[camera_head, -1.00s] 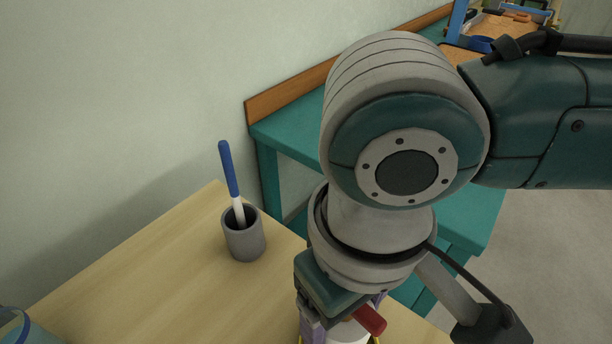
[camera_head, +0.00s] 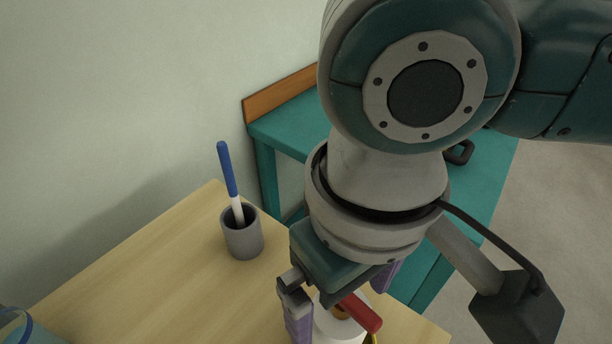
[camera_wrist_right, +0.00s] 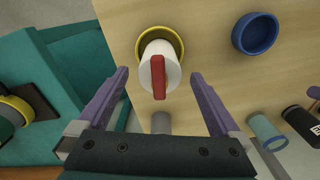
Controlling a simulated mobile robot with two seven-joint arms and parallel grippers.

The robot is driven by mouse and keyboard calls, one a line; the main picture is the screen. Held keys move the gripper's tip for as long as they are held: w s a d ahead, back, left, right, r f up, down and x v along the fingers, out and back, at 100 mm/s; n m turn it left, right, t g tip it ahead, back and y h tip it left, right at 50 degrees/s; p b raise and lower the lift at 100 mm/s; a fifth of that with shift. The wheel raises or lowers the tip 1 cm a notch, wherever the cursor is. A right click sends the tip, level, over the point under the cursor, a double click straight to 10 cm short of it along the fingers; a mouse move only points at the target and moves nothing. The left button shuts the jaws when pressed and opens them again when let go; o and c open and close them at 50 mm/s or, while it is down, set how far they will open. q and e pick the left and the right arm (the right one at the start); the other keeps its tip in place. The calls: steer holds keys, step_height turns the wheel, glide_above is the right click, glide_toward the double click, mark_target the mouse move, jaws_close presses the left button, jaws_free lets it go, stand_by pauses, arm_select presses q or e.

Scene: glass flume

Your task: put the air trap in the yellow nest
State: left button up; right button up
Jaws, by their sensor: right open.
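The air trap is a white cylinder with a red handle across its top. In the right wrist view the air trap (camera_wrist_right: 172,68) stands in the yellow nest (camera_wrist_right: 178,42), whose rim shows around its base. In the head view the air trap (camera_head: 325,322) is partly hidden by my right gripper (camera_head: 345,308). In the right wrist view my right gripper (camera_wrist_right: 158,76) is open, its purple fingers on either side of the trap and apart from it. My left gripper is not in view.
A grey cup (camera_head: 243,240) holding a blue-handled tool stands on the wooden table. A blue ring-shaped nest (camera_wrist_right: 255,33) lies beside the yellow one. A teal bench (camera_head: 275,135) stands behind the table. A bluish cylinder (camera_wrist_right: 267,132) and a dark bottle (camera_wrist_right: 300,122) show at the right.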

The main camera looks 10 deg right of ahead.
step_height(320, 180, up, 8)
steer(key=shift+r+p, duration=0.15)
steer(key=shift+p, duration=0.45)
steer(key=shift+a+r, duration=0.15)
steer(key=shift+r, duration=0.05)
steer(key=s+a+f+n+t+y, duration=0.1)
steer(key=s+a+y, duration=0.25)
steer(key=a, duration=0.25)
steer(key=d+f+t, duration=0.1)
steer(key=d, duration=0.2)
steer(key=d+f+m, duration=0.1)
steer(key=d, duration=0.1)
steer(key=d+f+m+t, duration=0.1)
steer(key=d, duration=0.2)
steer(key=shift+s+d+f+t+h, duration=0.2)
steer(key=shift+s+d+t+h, duration=0.05)
steer(key=shift+d+t, duration=0.05)
steer(key=s+d+f+m+h, duration=0.1)
steer(key=s+d, duration=0.3)
steer(key=d, duration=0.4)
steer(key=shift+d+f+h, duration=0.25)
steer(key=shift+f+h, duration=0.25)
steer(key=shift+h, duration=0.4)
steer(key=shift+s, duration=0.15)
